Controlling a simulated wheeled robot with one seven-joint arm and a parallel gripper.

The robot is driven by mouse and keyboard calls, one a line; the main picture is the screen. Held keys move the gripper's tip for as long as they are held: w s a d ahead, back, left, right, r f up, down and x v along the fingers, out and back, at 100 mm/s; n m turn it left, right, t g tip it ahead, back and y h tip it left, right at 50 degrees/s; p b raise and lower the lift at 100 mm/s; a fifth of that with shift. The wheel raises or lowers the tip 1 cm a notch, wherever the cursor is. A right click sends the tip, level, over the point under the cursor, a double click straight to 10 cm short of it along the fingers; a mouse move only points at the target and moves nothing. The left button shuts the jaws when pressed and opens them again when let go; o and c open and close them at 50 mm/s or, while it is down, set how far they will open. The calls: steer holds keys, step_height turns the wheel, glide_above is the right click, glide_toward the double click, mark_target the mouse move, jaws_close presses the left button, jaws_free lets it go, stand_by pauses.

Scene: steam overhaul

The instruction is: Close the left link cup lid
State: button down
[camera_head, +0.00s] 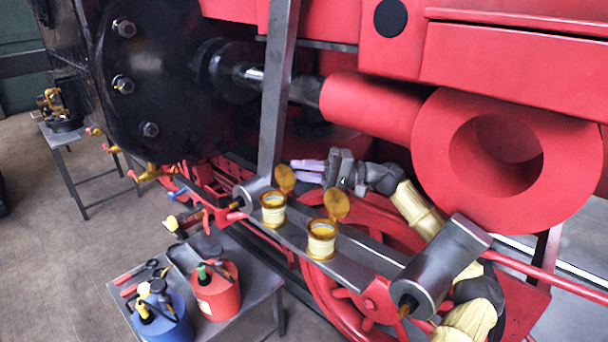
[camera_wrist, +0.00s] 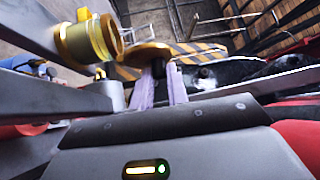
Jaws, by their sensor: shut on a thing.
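The left link cup (camera_head: 273,211) is a small brass cup with a pale, ribbed body on the grey link bar. Its round brass lid (camera_head: 285,179) stands open above the rim, tilted up. My gripper (camera_head: 292,170) reaches in from the right, behind the lid, with its pale purple fingers pointing left. In the wrist view, the fingers (camera_wrist: 160,82) are shut on the edge of the brass lid (camera_wrist: 142,51), and the cup (camera_wrist: 88,40) is to its left. The exact contact is partly hidden.
A right link cup (camera_head: 321,240) with its own open lid (camera_head: 337,204) stands close by on the bar (camera_head: 350,262). A grey upright rod (camera_head: 277,90) rises just left of the lid. A low table (camera_head: 255,290) holds a red can (camera_head: 215,292) and a blue can (camera_head: 162,318).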

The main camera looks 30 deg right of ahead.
steer(key=shift+s+a+r+n+h+b, duration=0.15)
steer(key=shift+a+n+h+b, duration=0.2)
steer(key=shift+n+h, duration=0.2)
steer(key=c, duration=1.4)
jaws_free()
steer(key=shift+o, duration=0.2)
steer(key=shift+d, duration=0.1)
steer(key=b+v, duration=0.4)
steer(key=v, duration=1.3)
steer(key=shift+d, duration=0.2)
steer(key=shift+w+r, duration=0.1)
steer(key=shift+w, duration=0.15)
